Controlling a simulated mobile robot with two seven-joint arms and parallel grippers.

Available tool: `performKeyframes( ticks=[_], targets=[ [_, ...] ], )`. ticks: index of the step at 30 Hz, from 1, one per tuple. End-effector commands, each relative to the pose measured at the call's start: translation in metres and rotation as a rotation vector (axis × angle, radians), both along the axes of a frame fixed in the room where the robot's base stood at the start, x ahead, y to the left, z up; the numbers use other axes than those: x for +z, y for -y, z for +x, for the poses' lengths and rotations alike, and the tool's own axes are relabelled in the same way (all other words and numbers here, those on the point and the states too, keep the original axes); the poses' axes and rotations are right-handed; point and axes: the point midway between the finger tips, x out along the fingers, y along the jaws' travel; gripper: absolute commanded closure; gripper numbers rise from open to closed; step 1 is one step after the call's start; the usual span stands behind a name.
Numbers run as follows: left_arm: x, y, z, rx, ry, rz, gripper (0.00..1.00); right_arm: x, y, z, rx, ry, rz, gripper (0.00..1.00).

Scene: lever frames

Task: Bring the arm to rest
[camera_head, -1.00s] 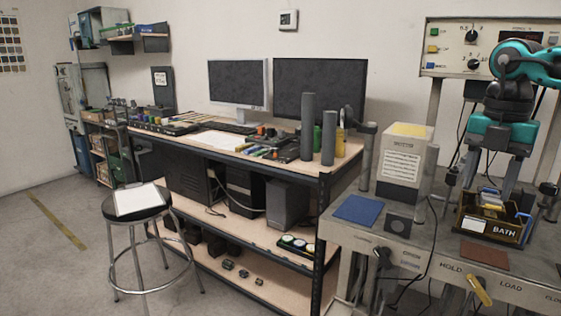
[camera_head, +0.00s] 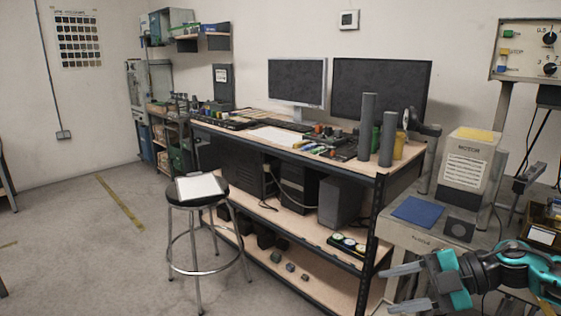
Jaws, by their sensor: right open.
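My right gripper (camera_head: 390,289) is at the lower right of the head view, with its arm coming in from the right edge. Its two grey fingers point left and stand apart, with nothing between them. It shows in front of the grey bench (camera_head: 398,234) and the lower right end of the desk shelving. I cannot tell how far it is from either. My left gripper is not in view.
The bench carries a blue pad (camera_head: 417,211) and a box marked MOTOR (camera_head: 466,162). A desk (camera_head: 290,146) with two monitors fills the middle. A stool (camera_head: 197,203) stands left of it; floor further left is clear.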

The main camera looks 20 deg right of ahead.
Motion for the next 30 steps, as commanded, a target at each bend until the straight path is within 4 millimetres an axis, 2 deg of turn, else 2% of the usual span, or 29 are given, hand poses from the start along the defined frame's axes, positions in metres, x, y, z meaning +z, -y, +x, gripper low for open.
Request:
performKeyframes(
  ticks=[1, 3, 8, 11, 14, 18, 21, 25, 30],
  targets=[
    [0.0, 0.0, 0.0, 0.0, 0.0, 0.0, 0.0, -0.013, -0.018, 0.001, -0.062, 0.021, 0.105, 0.48],
    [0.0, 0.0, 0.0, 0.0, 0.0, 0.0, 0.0, -0.028, -0.034, 0.005, -0.168, 0.044, 0.219, 0.48],
    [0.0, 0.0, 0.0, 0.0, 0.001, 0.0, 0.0, -0.066, -0.058, 0.005, -0.462, 0.028, 0.418, 0.48],
    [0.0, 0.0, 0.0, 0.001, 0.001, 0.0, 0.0, -0.097, -0.067, -0.003, -0.664, -0.037, 0.495, 0.48],
    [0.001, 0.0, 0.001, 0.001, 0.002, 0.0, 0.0, -0.134, -0.077, -0.019, -0.864, -0.144, 0.536, 0.48],
    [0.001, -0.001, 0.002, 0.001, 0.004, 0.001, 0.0, -0.182, -0.099, -0.053, -1.093, -0.342, 0.548, 0.48],
    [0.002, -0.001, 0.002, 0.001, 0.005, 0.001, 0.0, -0.207, -0.117, -0.077, -1.197, -0.478, 0.538, 0.48],
    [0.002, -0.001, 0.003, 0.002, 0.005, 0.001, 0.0, -0.225, -0.134, -0.099, -1.265, -0.6, 0.522, 0.48],
    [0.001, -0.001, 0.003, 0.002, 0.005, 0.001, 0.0, -0.232, -0.142, -0.108, -1.286, -0.65, 0.513, 0.48]
  ],
)
